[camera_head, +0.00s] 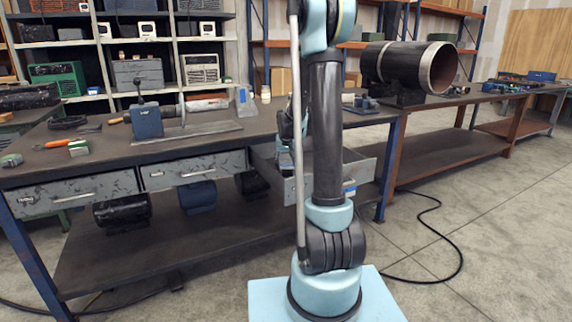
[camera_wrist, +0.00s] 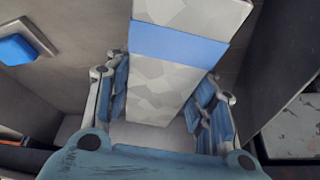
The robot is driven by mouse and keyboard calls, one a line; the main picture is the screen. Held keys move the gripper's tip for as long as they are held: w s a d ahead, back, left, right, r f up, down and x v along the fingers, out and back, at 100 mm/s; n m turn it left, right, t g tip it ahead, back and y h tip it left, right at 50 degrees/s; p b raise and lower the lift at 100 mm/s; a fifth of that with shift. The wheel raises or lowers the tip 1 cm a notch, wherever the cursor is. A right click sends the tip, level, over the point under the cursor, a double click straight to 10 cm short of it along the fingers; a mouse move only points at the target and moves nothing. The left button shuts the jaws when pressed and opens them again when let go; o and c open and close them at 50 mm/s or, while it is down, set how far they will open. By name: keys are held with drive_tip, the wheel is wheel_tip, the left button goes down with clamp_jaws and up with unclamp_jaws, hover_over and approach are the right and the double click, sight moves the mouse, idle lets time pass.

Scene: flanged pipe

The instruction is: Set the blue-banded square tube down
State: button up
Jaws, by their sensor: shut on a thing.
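In the wrist view the square tube (camera_wrist: 170,88) is pale grey with mottled patches and a blue band around it. It lies between the two fingers of my gripper (camera_wrist: 163,92), which is shut on it. Its far end runs out of the top of the picture. In the head view my gripper (camera_head: 287,128) is mostly hidden behind my arm, at the front of the workbench (camera_head: 222,128) above an open drawer (camera_head: 361,170). I cannot make out the tube there. Whether it touches any surface is unclear.
In the wrist view a blue block (camera_wrist: 16,48) lies at the upper left, and dark surfaces flank the tube. In the head view a blue box (camera_head: 147,121) and tools stand on the bench's left part. A large black pipe (camera_head: 398,66) rests on the right bench.

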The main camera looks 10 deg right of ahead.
drive_tip(key=shift+f, duration=0.5)
idle(0.4)
drive_tip(key=o, duration=1.7)
